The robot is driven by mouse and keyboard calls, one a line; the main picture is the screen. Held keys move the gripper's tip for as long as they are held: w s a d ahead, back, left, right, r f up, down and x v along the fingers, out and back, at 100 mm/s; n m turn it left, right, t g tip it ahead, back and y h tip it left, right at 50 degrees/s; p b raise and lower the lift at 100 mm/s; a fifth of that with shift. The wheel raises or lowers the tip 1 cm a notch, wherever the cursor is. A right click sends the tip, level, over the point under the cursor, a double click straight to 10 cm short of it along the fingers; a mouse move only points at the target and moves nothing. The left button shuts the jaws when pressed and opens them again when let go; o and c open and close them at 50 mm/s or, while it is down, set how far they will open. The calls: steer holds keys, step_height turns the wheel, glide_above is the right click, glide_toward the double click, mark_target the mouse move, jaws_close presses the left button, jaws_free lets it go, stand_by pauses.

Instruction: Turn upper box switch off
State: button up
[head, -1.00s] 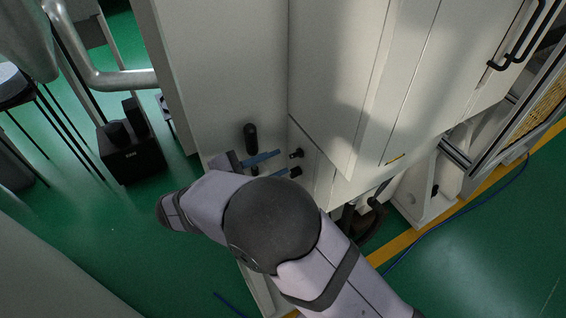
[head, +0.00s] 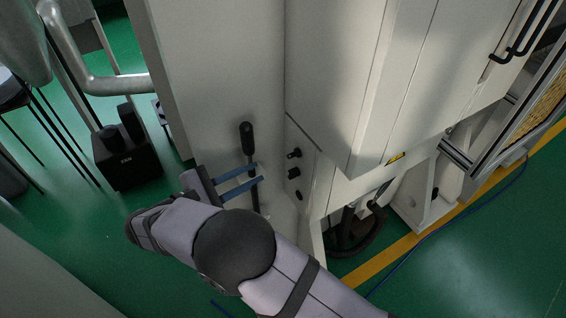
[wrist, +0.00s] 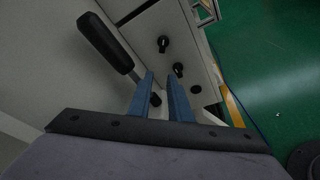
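The upper switch (head: 294,153) is a small black knob on the side panel of a pale machine cabinet. It also shows at the top of the wrist view (wrist: 163,44). A second black knob (head: 294,173) sits just below it, and it shows in the wrist view (wrist: 178,69). I cannot tell which position either knob is turned to. My gripper (head: 259,172) has two blue fingers, parted with an empty gap between them. The fingertips are left of the knobs and apart from them. In the wrist view the fingertips (wrist: 160,75) point towards the panel.
A black-handled lever (head: 247,138) stands upright close to my fingers, left of the knobs. Another dark knob (head: 299,194) is lower on the panel. The cabinet wall (head: 215,75) rises behind. A black box (head: 127,162) stands on the green floor at left.

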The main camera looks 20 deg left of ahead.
mark_target(289, 156)
steer(key=shift+w+d+f+m+h+b, duration=0.1)
steer(key=shift+w+f+m+h+b, duration=0.2)
steer(key=shift+f+h+b, duration=0.25)
steer(key=w+d+r+h, duration=0.1)
steer(key=d, duration=0.1)
steer(key=w+d+m+h+p, duration=0.1)
steer(key=w+d, duration=0.1)
steer(key=w+d+r+h, duration=0.1)
steer(key=d, duration=0.1)
steer(key=shift+w+r+p, duration=0.3)
steer(key=shift+w+r, duration=0.05)
steer(key=shift+x, duration=0.85)
steer(key=shift+f, duration=0.15)
jaws_close()
